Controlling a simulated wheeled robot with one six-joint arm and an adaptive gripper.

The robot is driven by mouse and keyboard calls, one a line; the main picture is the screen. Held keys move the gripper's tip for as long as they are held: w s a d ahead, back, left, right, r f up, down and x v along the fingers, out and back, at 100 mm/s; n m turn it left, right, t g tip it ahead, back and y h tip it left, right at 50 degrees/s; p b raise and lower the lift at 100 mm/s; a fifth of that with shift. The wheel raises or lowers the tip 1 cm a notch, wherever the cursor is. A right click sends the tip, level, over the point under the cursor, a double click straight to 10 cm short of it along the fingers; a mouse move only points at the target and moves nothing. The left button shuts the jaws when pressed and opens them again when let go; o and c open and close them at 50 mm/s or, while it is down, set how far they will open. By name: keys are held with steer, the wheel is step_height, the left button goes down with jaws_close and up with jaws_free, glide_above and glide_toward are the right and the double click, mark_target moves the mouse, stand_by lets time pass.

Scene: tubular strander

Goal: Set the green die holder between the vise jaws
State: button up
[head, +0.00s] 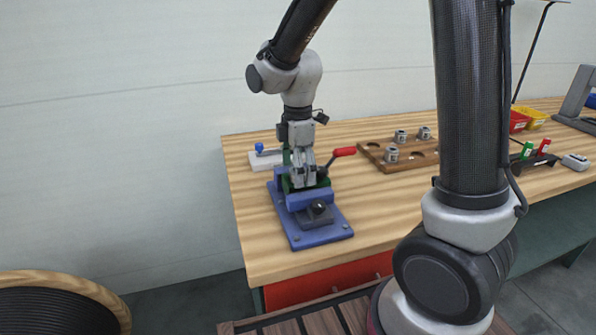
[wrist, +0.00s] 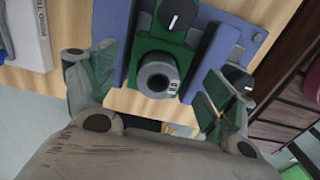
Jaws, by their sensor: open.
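The green die holder (wrist: 150,48) carries a grey round die and shows in the middle of the wrist view. It sits between the blue jaws of the vise (head: 318,236), which also shows in the wrist view (wrist: 212,58). Whether the jaws touch it on both sides I cannot tell. In the head view only bits of the green holder (head: 287,184) show behind my fingers. My gripper (head: 304,182) is over the vise, pointing down. In the wrist view its fingers (wrist: 155,92) are spread on either side of the holder, with gaps visible.
A red-handled lever (head: 343,152) sticks out right of the vise. A wooden tray (head: 375,155) with several grey dies lies further right. A white block with a blue knob (head: 260,149) is behind the vise. Red and yellow bins (head: 532,118) stand at far right.

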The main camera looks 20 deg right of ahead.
mark_target(305, 183)
step_height(305, 183, up, 11)
steer(key=s+d+r+m+t, duration=0.2)
steer(key=s+d+m, duration=0.6)
steer(key=s+m, duration=0.1)
steer(key=s+d+r+m+t, duration=0.1)
steer(key=s+d+m+t, duration=0.1)
steer(key=s+d+m, duration=0.6)
steer(key=shift+s+r+m, duration=0.4)
steer(key=shift+s+m, duration=0.1)
steer(key=shift+s, duration=0.5)
